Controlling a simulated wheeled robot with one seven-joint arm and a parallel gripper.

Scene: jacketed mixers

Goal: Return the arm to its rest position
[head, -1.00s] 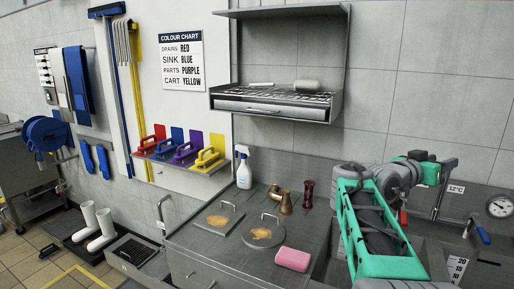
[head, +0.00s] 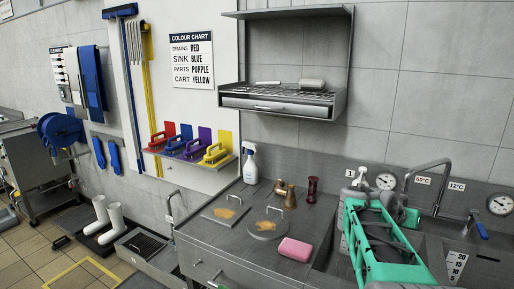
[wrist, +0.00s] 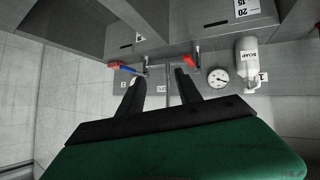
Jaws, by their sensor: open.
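My arm (head: 378,245), with green and grey links, is folded low at the right of the head view, in front of the sink area. My gripper is not clearly visible there, being behind or below my arm links. In the wrist view my gripper (wrist: 158,82) shows two dark fingers spread apart with nothing between them. Beyond the fingers are the wall, a dial gauge (wrist: 219,79) and a soap bottle (wrist: 247,62), all apart from the fingers.
A tap (head: 432,180) rises behind my arm. A wall shelf (head: 285,102) hangs above. Coloured brushes (head: 190,145) sit on a rack.

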